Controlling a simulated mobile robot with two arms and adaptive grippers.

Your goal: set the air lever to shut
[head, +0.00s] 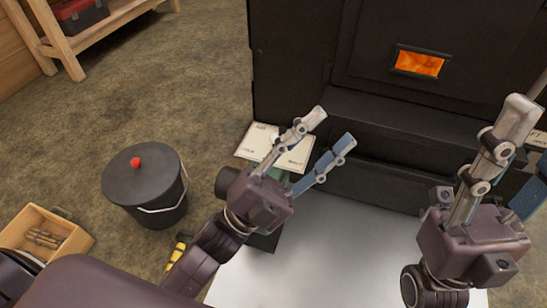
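A pale label plate (257,140) with dark lettering, too small to read surely, lies at the lower left front of the black firebox (290,70). My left gripper (333,128) is in front of this plate and covers part of it. Its two fingers are spread with nothing between them. A bit of green (277,173) shows behind the gripper; I cannot tell what it belongs to. The air lever itself is not clearly visible, so its setting cannot be told. My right gripper (526,150) is at the right edge, fingers apart and empty, one finger partly cut off.
An orange glowing window (418,64) is in the firebox front. A pale metal sheet (320,255) covers the floor before it. A lidded black bucket (146,183), a wooden box (42,238) and a yellow-black object (176,251) stand left. A wooden bench (95,40) is upper left.

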